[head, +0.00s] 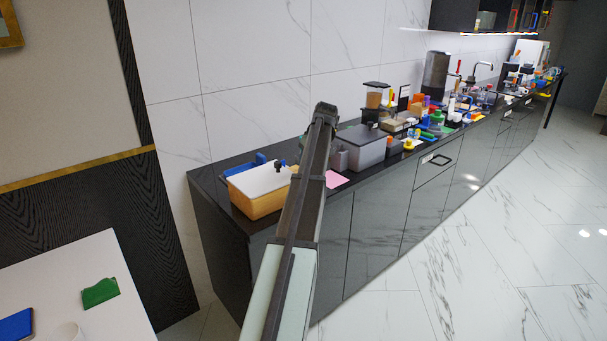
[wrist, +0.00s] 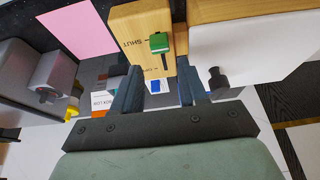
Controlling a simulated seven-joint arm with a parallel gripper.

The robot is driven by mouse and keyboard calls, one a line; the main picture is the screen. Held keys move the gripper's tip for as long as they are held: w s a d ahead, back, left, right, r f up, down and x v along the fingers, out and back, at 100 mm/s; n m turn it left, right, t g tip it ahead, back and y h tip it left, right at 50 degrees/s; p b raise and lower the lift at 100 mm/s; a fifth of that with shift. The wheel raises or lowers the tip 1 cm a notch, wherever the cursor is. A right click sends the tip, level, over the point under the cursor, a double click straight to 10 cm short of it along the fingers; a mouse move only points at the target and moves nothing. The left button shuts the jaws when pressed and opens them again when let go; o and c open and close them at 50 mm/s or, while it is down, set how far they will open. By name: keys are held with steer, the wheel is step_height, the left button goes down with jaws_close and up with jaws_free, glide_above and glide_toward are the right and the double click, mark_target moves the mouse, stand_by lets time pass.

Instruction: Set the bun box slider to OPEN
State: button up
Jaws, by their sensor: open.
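The bun box (head: 252,203) is a wood-coloured box with a white lid (head: 258,178) at the left end of the dark counter. In the wrist view its wooden face (wrist: 130,22) carries the word SHUT, upside down, and a green slider knob (wrist: 158,42). The knob is beside SHUT, at one end of a dark slot running towards my fingers. Another label near the slot's other end is too small and partly hidden to read. My gripper (wrist: 158,66) is open and empty, its fingers on either side of the slot's line, with the knob beyond the tips.
A dark knob (wrist: 217,77) stands on the white lid. A pink sheet (head: 335,179) lies beside the box. A grey container (head: 362,147) stands further right, with many small items along the counter. A white table (head: 70,275) is at the lower left. The floor before the cabinets is clear.

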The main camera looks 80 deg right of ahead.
steer(key=x, duration=0.7)
steer(key=shift+w+f, duration=0.1)
steer(key=shift+f, duration=0.15)
jaws_close()
stand_by(0.3)
